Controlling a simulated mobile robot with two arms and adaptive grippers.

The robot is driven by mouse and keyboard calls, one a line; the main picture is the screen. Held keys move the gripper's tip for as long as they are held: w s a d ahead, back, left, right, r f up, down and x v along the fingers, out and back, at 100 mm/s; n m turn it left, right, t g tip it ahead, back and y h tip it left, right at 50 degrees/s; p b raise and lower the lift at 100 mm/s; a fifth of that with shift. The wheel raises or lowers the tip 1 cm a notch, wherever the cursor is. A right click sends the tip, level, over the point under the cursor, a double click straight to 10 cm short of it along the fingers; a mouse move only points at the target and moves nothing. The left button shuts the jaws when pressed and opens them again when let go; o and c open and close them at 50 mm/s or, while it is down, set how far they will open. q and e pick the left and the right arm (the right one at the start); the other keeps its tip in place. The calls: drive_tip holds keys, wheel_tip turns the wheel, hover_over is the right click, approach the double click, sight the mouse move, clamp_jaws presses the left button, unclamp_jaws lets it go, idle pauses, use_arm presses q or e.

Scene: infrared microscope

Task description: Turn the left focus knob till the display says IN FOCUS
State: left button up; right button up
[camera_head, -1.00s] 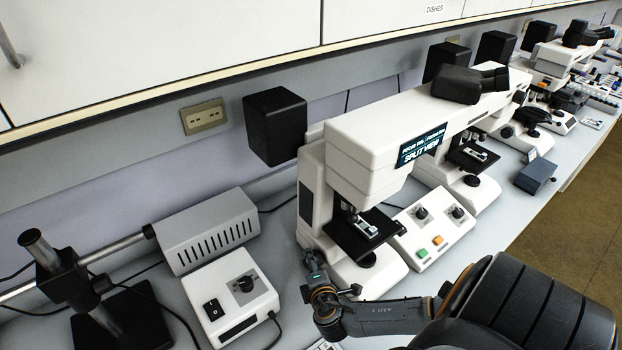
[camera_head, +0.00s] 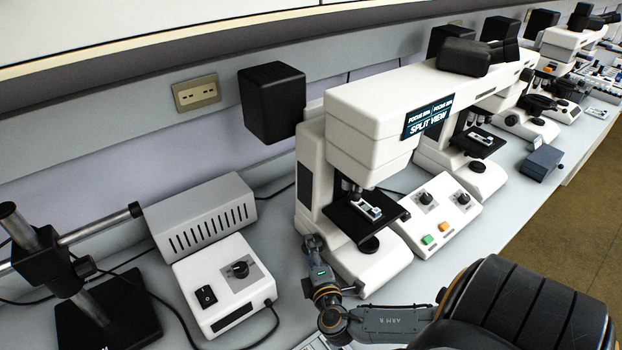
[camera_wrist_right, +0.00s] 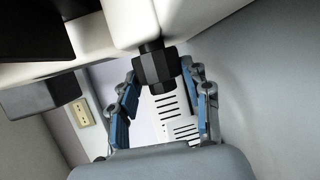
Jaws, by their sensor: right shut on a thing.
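The white split-view microscope (camera_head: 372,120) stands on the bench, its display (camera_head: 428,117) showing two small FOCUS percentages, too fine to read surely, above SPLIT VIEW. The left focus knob, a black faceted knob (camera_wrist_right: 156,66), sticks out of the white body in the wrist view; in the head view it is hidden by my gripper. My right gripper (camera_head: 311,243) is at the lower left side of the microscope. In the wrist view its blue-padded fingers (camera_wrist_right: 161,80) stand either side of the knob and are shut on it. My left gripper is not in view.
A white control box with a dial (camera_head: 224,285) and a grey vented box (camera_head: 200,215) stand left of my right gripper. A black stand (camera_head: 60,265) is further left. A button console (camera_head: 436,216) sits right of the stage. Cables lie on the bench.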

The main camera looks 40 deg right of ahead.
drive_tip(key=o, duration=1.2)
drive_tip(key=shift+c, duration=0.2)
drive_tip(key=v, duration=1.2)
